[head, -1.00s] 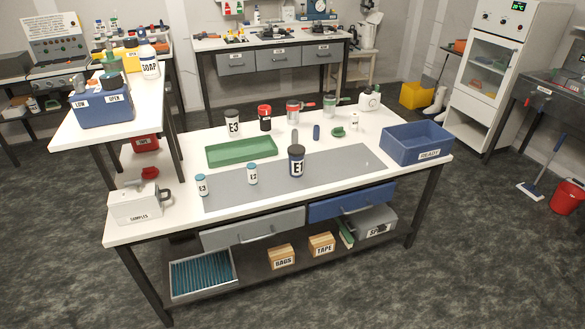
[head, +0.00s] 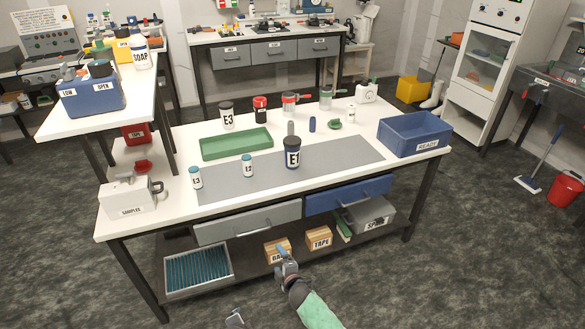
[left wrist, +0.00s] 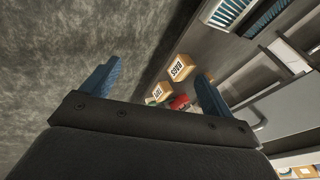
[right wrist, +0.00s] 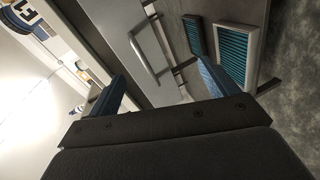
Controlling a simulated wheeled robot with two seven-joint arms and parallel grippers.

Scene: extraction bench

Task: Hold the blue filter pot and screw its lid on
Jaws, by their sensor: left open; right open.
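The blue filter pot (head: 291,158), labelled E1, stands upright on the grey mat on the bench, with its dark lid (head: 292,140) on top. I cannot tell how tightly the lid sits. A blue pot with a white label, probably the same one, is cut off at the top left of the right wrist view (right wrist: 38,28). My right gripper (head: 283,254) is open and empty, low in front of the bench and well apart from the pot. My left gripper (head: 236,318) is only just in at the bottom edge; the left wrist view (left wrist: 152,88) shows it open and empty.
Small bottles E3 (head: 196,178) and E2 (head: 247,166) stand left of the pot. A green tray (head: 236,144) and several jars stand behind. The blue READY crate (head: 414,138) is at the right end. The bench drawers (head: 248,222) and lower shelf lie close to my grippers.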

